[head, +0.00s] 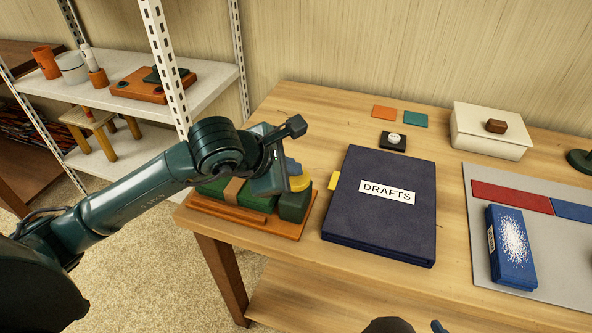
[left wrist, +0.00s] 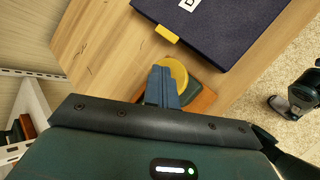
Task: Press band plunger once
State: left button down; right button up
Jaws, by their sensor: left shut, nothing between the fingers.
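A green device with a brown band sits on a wooden base (head: 285,228) at the table's left front corner. Its round yellow plunger top (head: 300,183) shows at the right end; in the left wrist view the yellow disc (left wrist: 177,68) is partly hidden by my fingers. My left gripper (head: 292,168) is shut and empty, with its blue fingertips over or against the yellow top; I cannot tell whether they touch. The fingers also show in the left wrist view (left wrist: 161,80). Part of my right gripper (head: 438,326) shows at the bottom edge; its jaws are not clear.
A dark blue DRAFTS binder (head: 375,225) with a yellow tab lies right beside the device. Behind it are orange and teal cards (head: 385,112) and a small black pad (head: 392,142). A cream box (head: 490,130) and grey mat (head: 480,245) lie right. Shelving (head: 195,95) stands left.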

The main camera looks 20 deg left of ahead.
pick_arm(q)
jog(key=shift+r+p, duration=0.3)
jog(key=shift+r, duration=0.7)
notch_tip(320, 180, up, 5)
jog(key=p, duration=0.2)
jog(key=shift+p, duration=0.35)
